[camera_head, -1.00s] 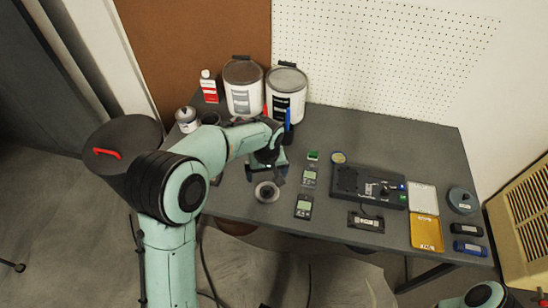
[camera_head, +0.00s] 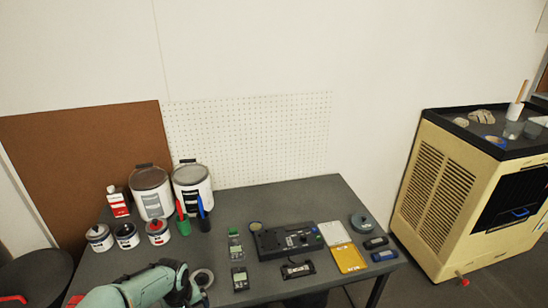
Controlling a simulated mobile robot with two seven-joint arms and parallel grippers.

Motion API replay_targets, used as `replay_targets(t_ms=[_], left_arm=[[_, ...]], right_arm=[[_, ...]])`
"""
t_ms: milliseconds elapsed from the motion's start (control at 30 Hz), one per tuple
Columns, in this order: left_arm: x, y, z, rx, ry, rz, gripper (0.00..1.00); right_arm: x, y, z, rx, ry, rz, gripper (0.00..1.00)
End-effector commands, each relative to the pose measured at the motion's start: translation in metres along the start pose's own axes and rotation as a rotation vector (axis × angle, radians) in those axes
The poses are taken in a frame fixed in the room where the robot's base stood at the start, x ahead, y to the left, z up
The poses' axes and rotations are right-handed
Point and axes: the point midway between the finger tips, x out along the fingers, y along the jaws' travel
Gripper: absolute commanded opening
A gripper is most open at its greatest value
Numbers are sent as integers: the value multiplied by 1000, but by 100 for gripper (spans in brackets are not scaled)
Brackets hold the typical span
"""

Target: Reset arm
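My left arm (camera_head: 150,288) comes in low at the left of the head view, and its wrist end lies over the front-left part of the grey table (camera_head: 215,262). The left gripper (camera_head: 196,298) is at the bottom edge, close beside a grey ring (camera_head: 203,278). Its fingers are too small and cut off to tell whether they are open or shut. My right gripper is not in view.
Paint cans (camera_head: 151,192), small jars (camera_head: 127,235) and upright red-, green- and blue-coloured items stand at the back left. Meters (camera_head: 240,279), a black device (camera_head: 287,240) and a yellow tray (camera_head: 348,259) lie further right. A beige cabinet (camera_head: 440,190) stands at the right.

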Motion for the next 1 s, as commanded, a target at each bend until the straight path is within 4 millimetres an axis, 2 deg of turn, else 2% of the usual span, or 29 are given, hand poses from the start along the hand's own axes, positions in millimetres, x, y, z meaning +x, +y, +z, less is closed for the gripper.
replay_targets(t_ms=[33, 167, 200, 267, 300, 367, 400, 500, 633, 767, 1000], left_arm=[[32, -3, 19, 36, -47, 1, 100], [96, -7, 65, 119, -125, 53, 100], [116, -10, 84, 139, -151, 71, 100], [144, -17, 116, 166, -190, 102, 100], [161, -23, 140, 182, -218, 123, 100], [182, -33, 177, 197, -252, 154, 100], [192, -39, 202, 204, -270, 175, 100], [206, -54, 257, 215, -303, 212, 100], [208, -66, 304, 222, -322, 237, 100], [206, -71, 321, 228, -322, 245, 100], [207, -72, 322, 230, -319, 246, 100]], right_arm=[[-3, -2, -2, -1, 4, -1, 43], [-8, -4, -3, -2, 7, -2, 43], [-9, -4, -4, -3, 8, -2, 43], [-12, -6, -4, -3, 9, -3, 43], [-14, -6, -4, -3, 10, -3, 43], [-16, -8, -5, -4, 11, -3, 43], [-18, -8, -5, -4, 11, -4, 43], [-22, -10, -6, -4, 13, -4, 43], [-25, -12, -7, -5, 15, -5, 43], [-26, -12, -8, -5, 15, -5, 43], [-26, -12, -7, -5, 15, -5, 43]])
